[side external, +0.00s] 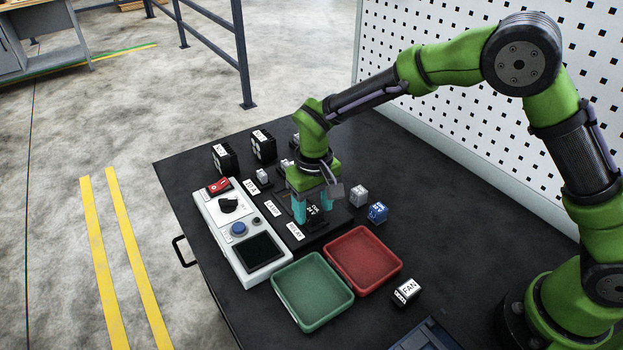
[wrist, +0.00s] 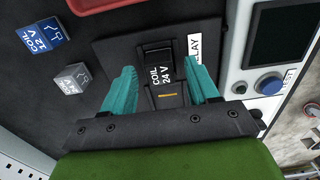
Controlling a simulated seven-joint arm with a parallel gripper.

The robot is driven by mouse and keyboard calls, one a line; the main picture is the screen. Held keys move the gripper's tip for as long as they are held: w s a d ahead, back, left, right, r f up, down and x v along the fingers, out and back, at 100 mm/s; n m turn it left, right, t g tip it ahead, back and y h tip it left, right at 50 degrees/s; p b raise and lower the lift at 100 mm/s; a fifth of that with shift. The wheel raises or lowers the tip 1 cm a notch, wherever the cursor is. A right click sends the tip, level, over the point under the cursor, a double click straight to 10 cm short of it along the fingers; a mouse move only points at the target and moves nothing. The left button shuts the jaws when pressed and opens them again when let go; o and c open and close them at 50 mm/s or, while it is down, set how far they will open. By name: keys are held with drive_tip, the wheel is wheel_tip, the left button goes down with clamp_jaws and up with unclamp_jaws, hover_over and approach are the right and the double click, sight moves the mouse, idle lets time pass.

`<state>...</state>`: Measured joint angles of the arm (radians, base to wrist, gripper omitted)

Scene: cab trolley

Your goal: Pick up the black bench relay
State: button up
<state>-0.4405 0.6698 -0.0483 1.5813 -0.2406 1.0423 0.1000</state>
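The black bench relay (wrist: 158,68), marked COIL 24 V, stands on a dark base plate by a RELAY label. It also shows in the side view (side external: 313,212), partly hidden by my fingers. My gripper (wrist: 160,75) is open, pointing down, with one teal finger on each side of the relay. Gaps show between the fingers and the relay in the wrist view. In the side view my gripper (side external: 313,204) is low over the plate. A blue relay marked COIL 12 V (wrist: 42,37) and a grey relay (wrist: 72,77) stand apart beside the plate.
A white control panel (side external: 212,215) runs along one side of the plate. A green tray (side external: 312,321) and a red tray (side external: 396,264) are in front. A FAN block (side external: 407,292) is at right. Black blocks (side external: 224,158) stand at the back.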

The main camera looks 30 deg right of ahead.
clamp_jaws()
drive_tip(key=shift+r, duration=0.1)
